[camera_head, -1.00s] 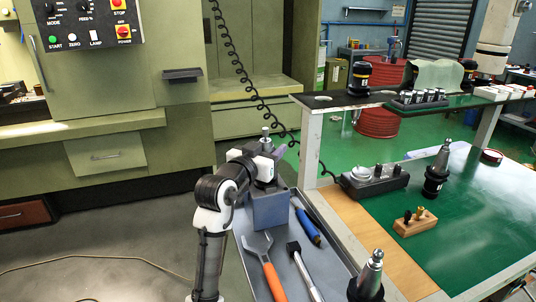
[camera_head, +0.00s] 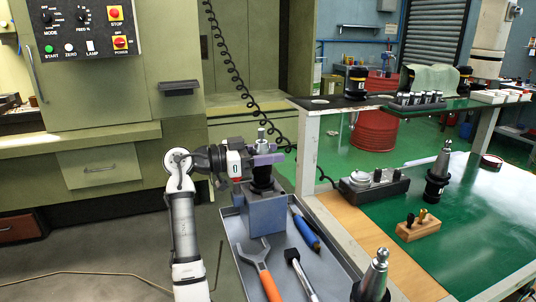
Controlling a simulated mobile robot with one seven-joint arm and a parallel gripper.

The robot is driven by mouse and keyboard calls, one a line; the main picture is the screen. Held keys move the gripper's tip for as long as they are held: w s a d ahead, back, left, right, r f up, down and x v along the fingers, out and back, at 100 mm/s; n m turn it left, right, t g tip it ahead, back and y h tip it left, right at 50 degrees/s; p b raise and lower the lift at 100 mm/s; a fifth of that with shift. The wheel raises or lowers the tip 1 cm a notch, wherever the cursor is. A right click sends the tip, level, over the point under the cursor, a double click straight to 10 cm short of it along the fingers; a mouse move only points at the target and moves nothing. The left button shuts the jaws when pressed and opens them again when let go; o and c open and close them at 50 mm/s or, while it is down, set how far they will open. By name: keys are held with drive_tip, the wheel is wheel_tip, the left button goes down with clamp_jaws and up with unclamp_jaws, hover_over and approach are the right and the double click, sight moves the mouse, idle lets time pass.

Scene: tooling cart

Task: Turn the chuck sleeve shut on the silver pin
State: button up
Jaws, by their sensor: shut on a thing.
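The silver pin (camera_head: 261,132) stands upright out of the top of the chuck. The chuck sleeve (camera_head: 262,147) is just below it, mostly hidden by my gripper. My gripper (camera_head: 266,157) reaches in from the left, level, with its purple fingers shut around the sleeve. The black lower part of the chuck (camera_head: 262,179) shows under the fingers. It sits upright in a blue-grey block (camera_head: 266,213). I cannot tell how tightly the sleeve closes on the pin.
The block stands in a grey tray (camera_head: 232,232) with an orange-handled wrench (camera_head: 268,282), a blue-handled tool (camera_head: 306,232) and a dark-headed tool (camera_head: 298,268). A tapered tool holder (camera_head: 375,278) stands at the front right. A coiled black cable (camera_head: 238,75) hangs behind.

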drive_tip(key=shift+f+m+g, duration=0.1)
drive_tip(key=shift+m+g, duration=0.3)
drive_tip(key=shift+g, duration=0.2)
drive_tip(key=o, duration=1)
drive_tip(key=a, duration=0.4)
drive_tip(key=s+a+b, duration=0.1)
drive_tip(key=a, duration=0.4)
drive_tip(key=s+a+b, duration=0.1)
drive_tip(key=a, duration=0.3)
drive_tip(key=shift+s+a, duration=0.25)
drive_tip(key=shift+a, duration=0.1)
